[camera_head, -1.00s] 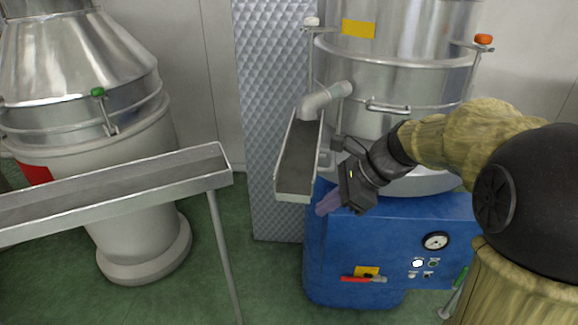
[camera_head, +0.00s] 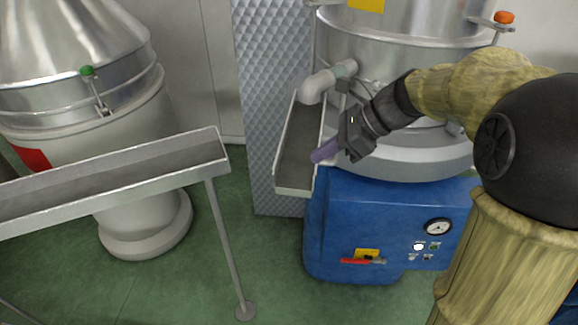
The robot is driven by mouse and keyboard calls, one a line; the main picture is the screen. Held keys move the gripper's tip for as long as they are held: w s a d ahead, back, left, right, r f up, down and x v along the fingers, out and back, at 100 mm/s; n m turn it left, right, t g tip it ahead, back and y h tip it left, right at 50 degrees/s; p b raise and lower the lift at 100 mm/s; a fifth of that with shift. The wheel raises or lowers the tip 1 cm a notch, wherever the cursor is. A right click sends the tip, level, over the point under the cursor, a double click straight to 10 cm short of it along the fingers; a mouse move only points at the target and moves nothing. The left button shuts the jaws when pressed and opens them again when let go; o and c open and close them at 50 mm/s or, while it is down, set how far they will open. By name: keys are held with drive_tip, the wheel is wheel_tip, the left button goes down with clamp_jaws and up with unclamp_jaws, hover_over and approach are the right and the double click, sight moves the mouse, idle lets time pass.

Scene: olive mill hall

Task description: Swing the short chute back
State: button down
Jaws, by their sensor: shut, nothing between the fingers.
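The short chute (camera_head: 297,153) is a grey metal trough below the pipe spout (camera_head: 318,86) of the steel machine (camera_head: 400,60) on its blue base. It points toward me, and its near end is apart from the long chute at the left. My gripper (camera_head: 322,152) is shut and empty, with its purple fingertips at the right wall of the short chute. I cannot tell whether the fingertips touch the wall or are only in front of it. My arm hides part of the machine's front.
The long chute (camera_head: 125,172) on a thin leg (camera_head: 228,245) reaches in from the left, in front of a steel and white vessel (camera_head: 85,140). A quilted metal panel (camera_head: 275,60) stands behind the short chute. The blue base (camera_head: 375,225) carries a gauge and buttons. Green floor lies between.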

drive_tip(key=p, duration=0.2)
approach(276, 181)
drive_tip(key=x, duration=0.5)
drive_tip(key=shift+s+a+f, duration=0.15)
drive_tip(key=shift+s+a, duration=0.15)
drive_tip(key=shift+a, duration=0.05)
drive_tip(key=shift+w, duration=0.15)
